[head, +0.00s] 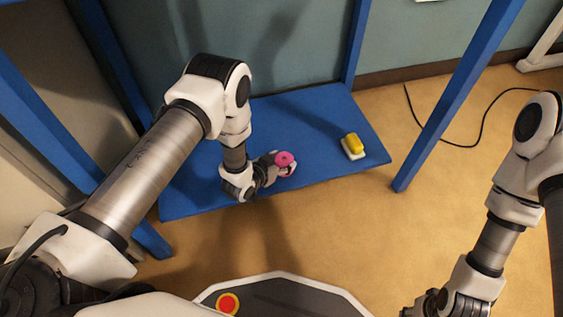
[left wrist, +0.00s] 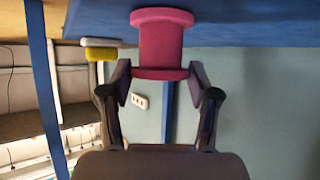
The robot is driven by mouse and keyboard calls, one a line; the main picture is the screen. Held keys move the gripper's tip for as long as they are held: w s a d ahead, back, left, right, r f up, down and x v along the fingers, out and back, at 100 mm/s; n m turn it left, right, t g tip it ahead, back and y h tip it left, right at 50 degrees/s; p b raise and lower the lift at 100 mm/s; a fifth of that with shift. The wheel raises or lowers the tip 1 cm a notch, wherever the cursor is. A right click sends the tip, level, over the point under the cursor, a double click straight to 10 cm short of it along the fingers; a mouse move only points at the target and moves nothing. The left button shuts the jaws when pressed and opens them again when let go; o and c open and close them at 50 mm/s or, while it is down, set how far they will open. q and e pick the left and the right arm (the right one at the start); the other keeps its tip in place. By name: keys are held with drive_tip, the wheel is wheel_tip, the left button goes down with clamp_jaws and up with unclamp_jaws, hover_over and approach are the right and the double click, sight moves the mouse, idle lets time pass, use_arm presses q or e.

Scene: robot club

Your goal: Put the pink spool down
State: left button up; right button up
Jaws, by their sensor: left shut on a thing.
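The pink spool (head: 285,158) is held by my left gripper (head: 280,169) over the front part of the blue shelf board (head: 210,190). In the left wrist view the spool (left wrist: 161,42) stands out between the two fingers of the left gripper (left wrist: 160,84), which close on its near flange. That view is upside down, with the blue board (left wrist: 230,18) along the top. The spool's far flange is at or close to the board; I cannot tell whether they touch. My right gripper (head: 440,303) is partly cut off at the bottom edge, and its fingers cannot be made out.
A yellow block on a white base (head: 353,147) sits on the board to the right of the spool. Blue posts (head: 455,95) frame the shelf. The board is bare between the spool and the yellow block. A black cable (head: 484,125) lies on the floor at right.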

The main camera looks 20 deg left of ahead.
use_arm(q)
drive_tip(key=o, duration=1.2)
drive_tip(key=shift+f, duration=0.1)
drive_tip(key=shift+r, duration=0.2)
drive_tip(key=s+a+r+n+g+y+p, duration=0.1)
drive_tip(key=s+a+r+g+p, duration=0.1)
drive_tip(key=s, duration=0.9)
drive_tip(key=s+a+r+n+g+y+p, duration=0.1)
drive_tip(key=s+g, duration=0.4)
drive_tip(key=s, duration=0.6)
drive_tip(key=s+a+r+n+g+y+p, duration=0.2)
drive_tip(key=s+a+r+g+p, duration=0.2)
drive_tip(key=s, duration=0.8)
drive_tip(key=shift+s+a+r, duration=0.1)
drive_tip(key=shift+a+r, duration=0.1)
drive_tip(key=shift+a, duration=0.3)
